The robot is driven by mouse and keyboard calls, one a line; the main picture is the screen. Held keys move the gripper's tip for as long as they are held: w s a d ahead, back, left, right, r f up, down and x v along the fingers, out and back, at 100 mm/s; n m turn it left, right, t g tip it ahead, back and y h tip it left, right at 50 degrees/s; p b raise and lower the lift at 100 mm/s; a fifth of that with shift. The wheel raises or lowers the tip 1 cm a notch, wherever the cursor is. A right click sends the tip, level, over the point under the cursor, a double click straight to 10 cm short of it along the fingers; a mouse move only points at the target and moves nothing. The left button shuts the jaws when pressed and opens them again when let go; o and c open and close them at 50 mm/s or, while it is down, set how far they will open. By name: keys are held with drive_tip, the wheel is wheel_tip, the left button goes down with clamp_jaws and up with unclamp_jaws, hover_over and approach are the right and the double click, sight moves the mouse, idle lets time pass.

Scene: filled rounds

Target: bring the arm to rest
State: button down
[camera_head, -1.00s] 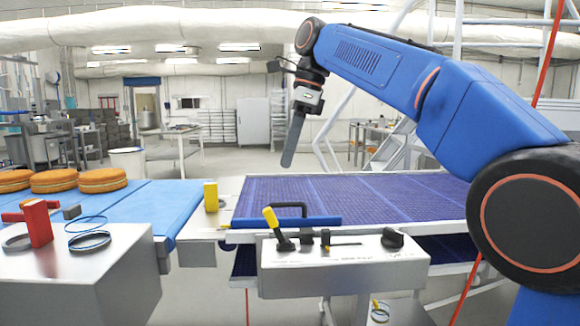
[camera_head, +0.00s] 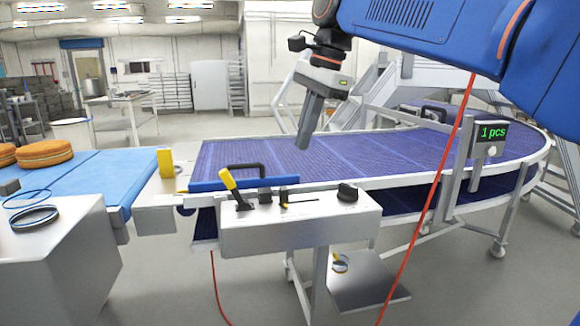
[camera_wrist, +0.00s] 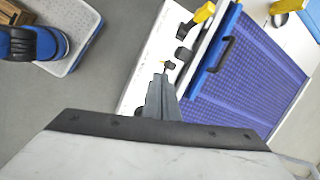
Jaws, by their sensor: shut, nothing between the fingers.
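My gripper (camera_head: 307,140) hangs from my blue arm in the head view, its grey fingers together and pointing down and slightly left. It is in the air, in front of or above the purple conveyor (camera_head: 340,155), and nothing shows between its fingers. In the wrist view my gripper (camera_wrist: 162,80) also shows with its fingers together, over the white edge beside the purple belt (camera_wrist: 240,85).
A blue belt (camera_head: 85,180) with round orange-brown cakes (camera_head: 44,152) is at left. A control box (camera_head: 300,222) with a yellow-handled lever (camera_head: 229,181) is at the conveyor's front. A counter display (camera_head: 491,132) reads "1 pcs". A red cable (camera_head: 432,190) hangs at right.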

drive_tip(key=s+d+f+n+t+h, duration=0.1)
drive_tip(key=s+d+f+n, duration=0.3)
drive_tip(key=s+d+f, duration=0.4)
drive_tip(key=s+d+f+n+t+h, duration=0.1)
drive_tip(key=s+d+f+n, duration=0.2)
drive_tip(key=s+d+f, duration=0.5)
drive_tip(key=s+d+f+n+t+h, duration=0.1)
drive_tip(key=s+d+f+n, duration=0.3)
drive_tip(key=f, duration=1.2)
drive_tip(key=s+d, duration=0.4)
drive_tip(key=d, duration=0.2)
drive_tip(key=shift+d+f+n+t, duration=0.2)
drive_tip(key=shift+f+n+t, duration=0.1)
drive_tip(key=shift+f+t, duration=0.1)
drive_tip(key=shift+s, duration=0.1)
